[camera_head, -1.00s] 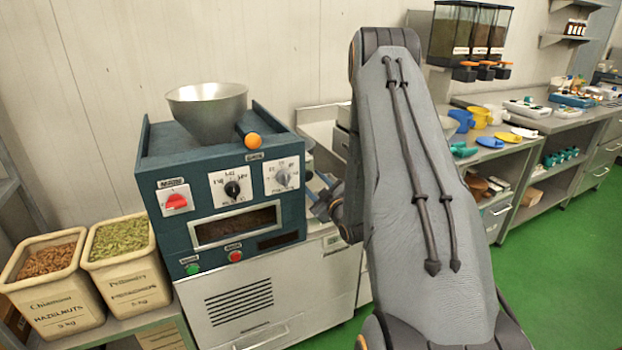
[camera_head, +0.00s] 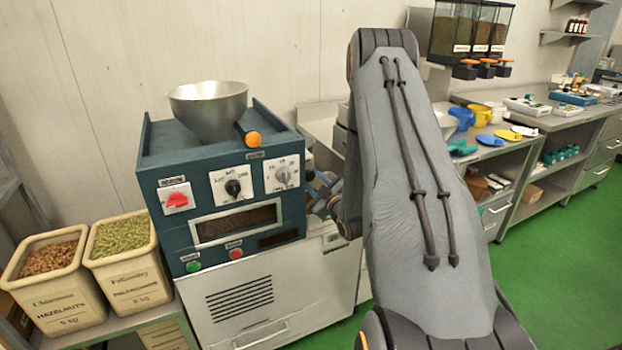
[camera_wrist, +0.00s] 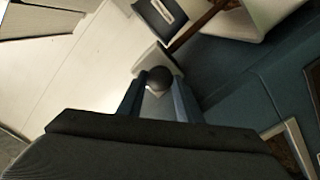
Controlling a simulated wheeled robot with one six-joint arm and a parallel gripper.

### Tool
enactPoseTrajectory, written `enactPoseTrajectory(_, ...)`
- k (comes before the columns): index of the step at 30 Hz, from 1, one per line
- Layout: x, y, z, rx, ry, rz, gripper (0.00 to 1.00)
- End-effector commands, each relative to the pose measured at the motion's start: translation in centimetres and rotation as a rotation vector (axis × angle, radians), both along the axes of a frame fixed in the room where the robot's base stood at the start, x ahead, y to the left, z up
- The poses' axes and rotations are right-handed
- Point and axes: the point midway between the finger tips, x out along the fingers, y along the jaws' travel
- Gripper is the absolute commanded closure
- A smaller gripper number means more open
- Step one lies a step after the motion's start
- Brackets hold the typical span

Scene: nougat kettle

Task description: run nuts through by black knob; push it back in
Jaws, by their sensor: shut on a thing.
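The black knob (camera_wrist: 159,77) is a round dark ball in the wrist view, between the fingertips of my gripper (camera_wrist: 158,88). My gripper is shut on it. In the head view my gripper (camera_head: 322,190) is at the right side of the teal roaster (camera_head: 158,230), mostly hidden by the machine and my arm. The black knob cannot be made out there. The roaster carries a metal hopper (camera_head: 209,113) on top, and an orange-ended knob (camera_head: 253,139) sticks out beside it. The inside of the hopper is not visible. The front window (camera_head: 238,223) shows something brown.
The roaster's front has a red switch (camera_head: 177,200), a black dial (camera_head: 233,187), a grey dial (camera_head: 283,176), a green button (camera_head: 193,266) and a red button (camera_head: 236,253). Bins of hazelnuts (camera_head: 60,300) and green nuts (camera_head: 130,285) stand at left. A counter runs along the right.

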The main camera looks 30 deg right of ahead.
Motion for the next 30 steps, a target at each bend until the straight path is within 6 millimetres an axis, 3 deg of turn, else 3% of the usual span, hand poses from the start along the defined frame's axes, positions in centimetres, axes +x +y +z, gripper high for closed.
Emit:
enactPoseTrajectory(3, -2.6, 0.2, 0.0, 0.002, 0.004, -0.002, 1.00)
enactPoseTrajectory(6, -4.0, 0.4, 0.0, 0.002, 0.003, -0.001, 1.00)
enactPoseTrajectory(16, -4.6, 0.5, -0.1, 0.003, 0.004, -0.001, 1.00)
enactPoseTrajectory(17, -4.6, 0.5, -0.1, 0.003, 0.004, -0.001, 0.66)
enactPoseTrajectory(18, -4.6, 0.5, -0.2, 0.003, 0.004, -0.001, 0.60)
enactPoseTrajectory(30, -5.2, 0.5, -0.1, 0.002, 0.001, -0.001, 0.60)
